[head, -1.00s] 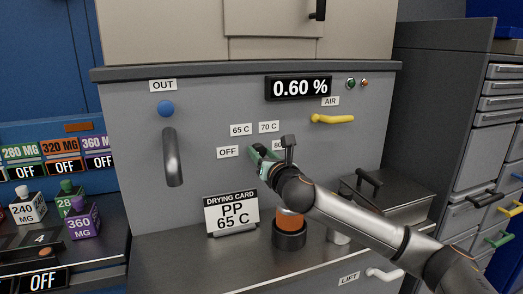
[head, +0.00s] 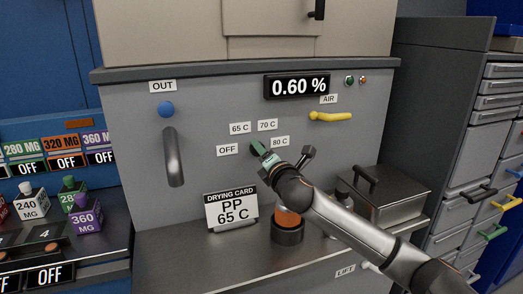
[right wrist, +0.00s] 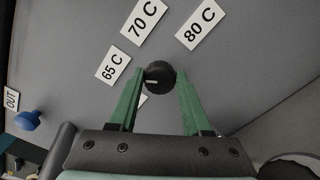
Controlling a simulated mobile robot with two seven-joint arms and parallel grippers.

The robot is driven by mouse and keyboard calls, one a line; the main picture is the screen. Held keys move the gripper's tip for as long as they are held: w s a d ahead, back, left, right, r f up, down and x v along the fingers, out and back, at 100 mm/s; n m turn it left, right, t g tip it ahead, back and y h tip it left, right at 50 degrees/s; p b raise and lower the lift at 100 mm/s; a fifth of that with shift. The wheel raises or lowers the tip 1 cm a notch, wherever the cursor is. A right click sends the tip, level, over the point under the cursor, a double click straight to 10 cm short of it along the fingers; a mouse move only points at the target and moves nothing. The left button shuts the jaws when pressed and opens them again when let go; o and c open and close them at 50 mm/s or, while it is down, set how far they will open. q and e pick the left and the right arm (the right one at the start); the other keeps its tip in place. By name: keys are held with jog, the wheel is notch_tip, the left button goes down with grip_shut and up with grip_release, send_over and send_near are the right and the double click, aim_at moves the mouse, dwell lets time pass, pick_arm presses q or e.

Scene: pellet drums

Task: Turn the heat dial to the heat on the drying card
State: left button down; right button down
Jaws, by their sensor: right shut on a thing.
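The heat dial is a round black knob (right wrist: 160,74) in the right wrist view, with a pale mark low on its left side. The labels OFF (head: 227,149), 65 C (head: 240,128), 70 C (head: 267,125) and 80 C (head: 280,142) stand around it. I cannot tell exactly which label the mark faces. My right gripper (right wrist: 158,82) has its green fingers shut on the knob's two sides. In the head view my right gripper (head: 260,150) covers most of the dial. The drying card (head: 231,210) reads PP 65 C. My left gripper is not in view.
A display (head: 297,87) reads 0.60 %. A yellow air lever (head: 331,117) is on the panel's right; a blue knob (head: 166,109) and grey spout (head: 173,157) are on its left. An orange and black cylinder (head: 288,230) stands below my arm.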

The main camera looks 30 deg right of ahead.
jog(key=shift+m, duration=0.4)
jog(key=shift+c, duration=1.7)
grip_release()
jog(key=shift+s, duration=0.15)
jog(key=b+v, duration=0.1)
jog(key=v, duration=1.1)
jog(key=shift+b, duration=0.4)
jog(key=shift+s+a, duration=0.1)
